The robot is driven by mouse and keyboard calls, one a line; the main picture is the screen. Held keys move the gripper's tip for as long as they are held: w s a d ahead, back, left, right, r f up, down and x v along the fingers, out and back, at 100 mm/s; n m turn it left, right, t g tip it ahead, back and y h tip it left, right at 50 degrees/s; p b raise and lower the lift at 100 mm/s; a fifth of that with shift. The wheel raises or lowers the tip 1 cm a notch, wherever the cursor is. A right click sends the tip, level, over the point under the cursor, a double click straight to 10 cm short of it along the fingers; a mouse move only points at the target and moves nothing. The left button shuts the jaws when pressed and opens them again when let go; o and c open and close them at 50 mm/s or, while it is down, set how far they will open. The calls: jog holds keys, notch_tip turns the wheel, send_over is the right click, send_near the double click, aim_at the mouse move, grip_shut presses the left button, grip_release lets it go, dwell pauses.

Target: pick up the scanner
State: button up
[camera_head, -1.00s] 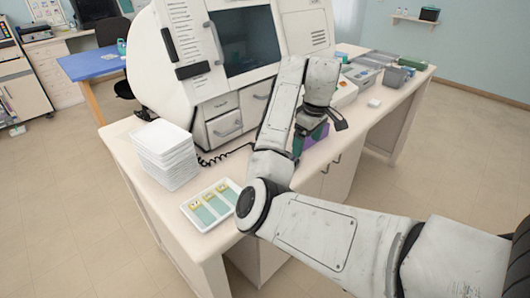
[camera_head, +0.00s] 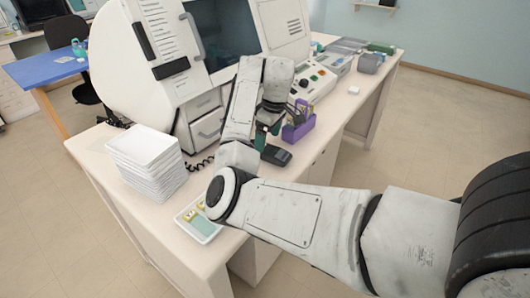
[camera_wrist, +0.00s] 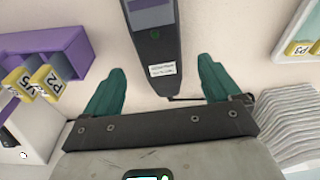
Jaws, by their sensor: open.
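The scanner (camera_head: 276,154) is a dark grey handheld device lying on the white bench in the head view. In the wrist view the scanner (camera_wrist: 152,30) shows a white label and points down the picture toward the space between my fingers. My gripper (camera_wrist: 160,88) is open, with one teal finger on each side of that space and nothing held. In the head view my gripper (camera_head: 263,136) hangs over the bench close to the scanner. The wrist view does not show clearly how high the fingers are above it.
A purple holder (camera_head: 300,130) with yellow-labelled items stands just right of the scanner. A stack of white trays (camera_head: 146,165) and a slide tray (camera_head: 204,232) are at the left. The big white machine (camera_head: 150,60) stands behind. A coiled black cord (camera_head: 200,164) lies on the bench.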

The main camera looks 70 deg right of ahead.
aim_at(265, 152)
jog(key=f, duration=0.2)
jog(key=w+f+p, duration=0.1)
jog(key=f, duration=0.1)
jog(key=shift+f, duration=0.4)
jog(key=shift+c, duration=0.3)
jog(key=c, duration=1.2)
